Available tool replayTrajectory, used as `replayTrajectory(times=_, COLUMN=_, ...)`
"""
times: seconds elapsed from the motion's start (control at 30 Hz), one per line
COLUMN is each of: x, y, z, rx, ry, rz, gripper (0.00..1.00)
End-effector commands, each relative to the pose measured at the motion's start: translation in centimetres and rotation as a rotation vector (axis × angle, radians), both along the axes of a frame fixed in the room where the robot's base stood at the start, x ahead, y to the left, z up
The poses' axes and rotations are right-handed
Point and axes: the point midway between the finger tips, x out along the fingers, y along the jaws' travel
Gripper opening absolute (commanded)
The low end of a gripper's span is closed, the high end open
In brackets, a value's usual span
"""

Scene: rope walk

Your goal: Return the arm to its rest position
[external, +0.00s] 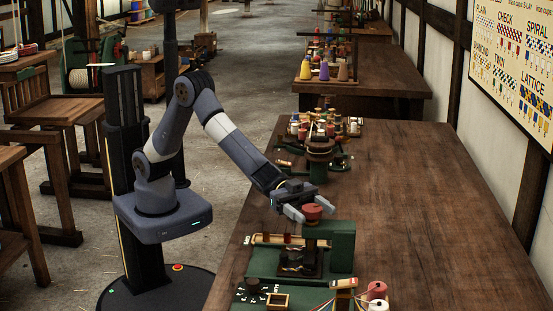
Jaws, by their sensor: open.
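My gripper (305,211) is at the end of my arm, which reaches from the left out over the near part of the long wooden table (410,190). Its pale fingers are apart, on either side of or just above a red round piece (313,211). I cannot tell whether they touch it. The red piece sits over a green machine (342,247) with a dark centre part. My arm is bent at the elbow and stretched forward and down.
A green-based winder (320,150) and a tray of coloured spools (325,127) stand farther along the table. Red and white spools (377,290) with threads stand at the near edge. The table's right side is clear. Wooden stools (60,130) stand at left.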

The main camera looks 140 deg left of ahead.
Motion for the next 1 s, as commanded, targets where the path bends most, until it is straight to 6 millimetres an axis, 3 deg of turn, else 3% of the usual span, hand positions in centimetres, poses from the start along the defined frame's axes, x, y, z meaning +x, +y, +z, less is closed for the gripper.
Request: replayTrajectory(times=1.0, x=0.00, y=-0.10, z=0.20, rx=-0.002, ry=0.003, rz=0.292, gripper=0.66)
